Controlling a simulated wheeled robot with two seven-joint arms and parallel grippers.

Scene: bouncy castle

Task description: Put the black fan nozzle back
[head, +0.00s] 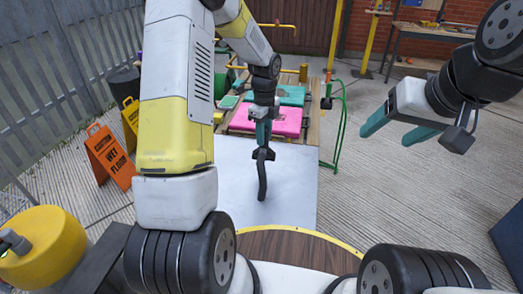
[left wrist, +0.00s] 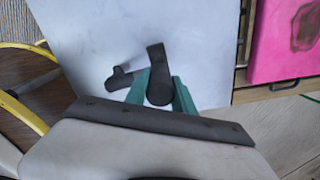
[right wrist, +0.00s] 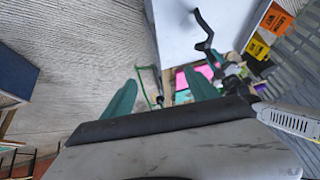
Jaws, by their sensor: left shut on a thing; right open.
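The black fan nozzle (head: 262,178) is a curved dark tube hanging roughly upright from my left gripper (head: 263,133), over a pale grey panel (head: 294,185). In the left wrist view the nozzle (left wrist: 156,60) is between the two green fingers (left wrist: 161,92); a dark piece beside it cannot be told as part of it or its shadow. The right wrist view also shows the nozzle (right wrist: 204,33) against the panel. My right gripper (head: 396,132) is open and empty, to the right of the panel over the paved floor.
Beyond the panel, a pink case (head: 270,119) and a teal case (head: 291,95) lie on a wooden bench. A green hose (head: 341,125) loops at its right. Orange (head: 110,156) and yellow (head: 131,118) floor signs stand left. A yellow round thing (head: 45,247) is front left.

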